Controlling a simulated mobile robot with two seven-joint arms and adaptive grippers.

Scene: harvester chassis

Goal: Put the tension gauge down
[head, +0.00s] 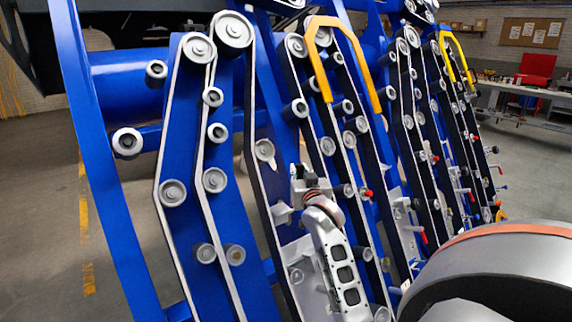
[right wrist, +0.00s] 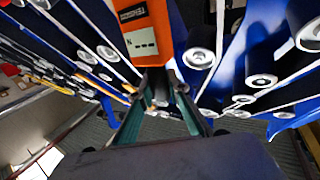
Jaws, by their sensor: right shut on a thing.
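The tension gauge (right wrist: 171,72) is an orange device with a black label and a pale grey panel, seen at the top middle of the right wrist view. My right gripper (right wrist: 157,82) is shut on the lower end of the gauge, with a dark green finger on each side. The upper end of the gauge is cut off by the picture's edge. In the head view the gauge does not show; my right arm fills the lower right corner. I cannot tell whether the gauge touches the chassis. My left gripper is in neither view.
The blue harvester chassis (head: 128,90) with belts and several grey rollers (head: 173,193) fills the head view. A spring-fitted metal tensioner (head: 338,262) and yellow guards (head: 313,52) stick out from it. A workbench (head: 525,91) with a red box stands far right. Open floor (head: 40,220) lies left.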

